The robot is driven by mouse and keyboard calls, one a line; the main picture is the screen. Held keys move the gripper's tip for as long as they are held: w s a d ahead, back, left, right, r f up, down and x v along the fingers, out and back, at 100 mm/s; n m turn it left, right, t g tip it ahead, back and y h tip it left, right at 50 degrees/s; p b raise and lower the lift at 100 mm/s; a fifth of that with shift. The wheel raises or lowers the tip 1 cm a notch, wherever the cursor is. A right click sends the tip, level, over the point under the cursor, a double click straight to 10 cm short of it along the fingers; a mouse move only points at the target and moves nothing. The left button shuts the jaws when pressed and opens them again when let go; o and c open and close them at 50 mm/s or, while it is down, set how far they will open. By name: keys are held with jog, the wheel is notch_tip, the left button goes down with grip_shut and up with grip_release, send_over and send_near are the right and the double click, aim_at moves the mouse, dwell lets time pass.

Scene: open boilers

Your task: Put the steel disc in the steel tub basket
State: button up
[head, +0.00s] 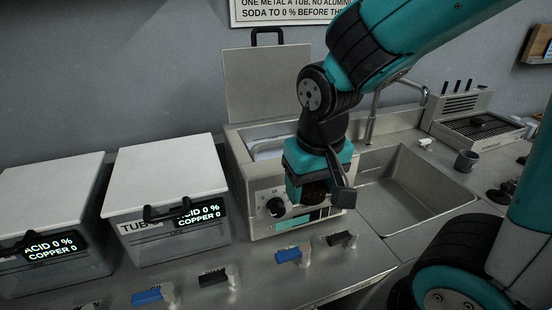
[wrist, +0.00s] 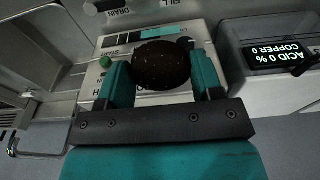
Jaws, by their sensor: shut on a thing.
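My gripper (head: 314,194) hangs in front of the open tub's control panel, near its right side. Its teal fingers are shut on a dark, speckled round disc (wrist: 160,66), taken to be the steel disc, though it looks dark brown rather than bright. The disc fills the gap between the fingers in the wrist view. The open tub (head: 243,136) stands behind the gripper with its lid (head: 262,85) raised. A pale edge shows inside its opening, but the arm hides part of it. I cannot make out the basket or read this tub's metal label.
Two lidded tubs, the far-left one (head: 52,195) and the nearer one (head: 165,175), stand left with lit displays. A sink (head: 415,190) lies right. Blue and black valve handles line the front counter.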

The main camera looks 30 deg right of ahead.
jog(key=p, duration=0.8)
send_over(276, 145)
jog(key=s+a, duration=0.2)
jog(key=s, duration=0.1)
jog(key=shift+w+d, duration=0.25)
jog(key=shift+w, duration=0.15)
jog(key=shift+s+a+f+p, duration=0.15)
jog(key=shift+f+p, duration=0.1)
jog(key=shift+f, duration=0.4)
jog(key=shift+s+d+f+p, duration=0.1)
jog(key=shift+f+p, duration=0.1)
jog(key=shift+f, duration=0.4)
jog(key=shift+c, duration=0.8)
jog(key=shift+s+f, duration=0.1)
jog(key=shift+f, duration=0.6)
jog(key=shift+c, duration=1.4)
jog(key=shift+w+f+p, duration=0.3)
jog(key=shift+f+p, duration=0.3)
jog(key=shift+f, duration=0.2)
jog(key=shift+w+f+p, duration=0.3)
jog(key=shift+f+p, duration=0.25)
jog(key=shift+f, duration=0.25)
jog(key=o, duration=1.5)
jog(key=shift+r, duration=0.15)
